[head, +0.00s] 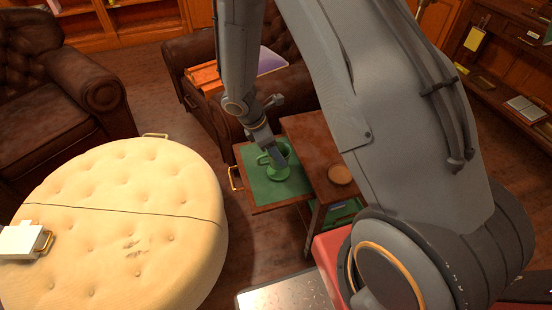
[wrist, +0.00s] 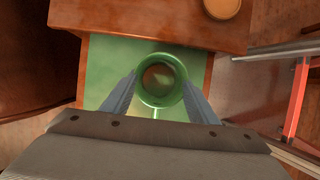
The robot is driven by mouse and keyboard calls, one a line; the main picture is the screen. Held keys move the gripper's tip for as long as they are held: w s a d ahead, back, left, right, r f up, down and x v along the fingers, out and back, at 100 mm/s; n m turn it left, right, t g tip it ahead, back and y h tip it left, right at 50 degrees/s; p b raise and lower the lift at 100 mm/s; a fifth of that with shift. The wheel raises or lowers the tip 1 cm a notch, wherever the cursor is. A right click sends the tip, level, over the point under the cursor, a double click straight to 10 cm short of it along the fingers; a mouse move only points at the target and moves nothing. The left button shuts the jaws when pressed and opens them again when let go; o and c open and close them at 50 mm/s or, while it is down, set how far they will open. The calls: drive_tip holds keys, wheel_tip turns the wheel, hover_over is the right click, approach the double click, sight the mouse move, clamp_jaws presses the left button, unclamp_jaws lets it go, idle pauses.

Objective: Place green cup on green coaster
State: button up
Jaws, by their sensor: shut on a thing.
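The green cup (head: 269,159) is upright between the fingers of my gripper (head: 279,150), which is shut on it. In the wrist view the cup (wrist: 162,80) is seen from above, open end up, between the two grey fingers. It is over the green-lined pull-out shelf or drawer (head: 258,192) of a small wooden side table. A green rounded shape (head: 279,174) shows just under the cup in the head view; I cannot tell whether it is the coaster or the cup's base. Whether the cup touches what is below is not clear.
A round tan coaster (head: 340,174) lies on the side table's wooden top (head: 318,142). A large cream tufted ottoman (head: 120,225) stands to the left, with a white box-like object (head: 20,240) on it. A brown leather armchair (head: 190,70) stands behind the table.

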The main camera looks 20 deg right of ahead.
drive_tip(key=shift+f, duration=1.75)
drive_tip(key=shift+f, duration=0.1)
drive_tip(key=o, duration=1.1)
drive_tip(key=shift+o, duration=0.2)
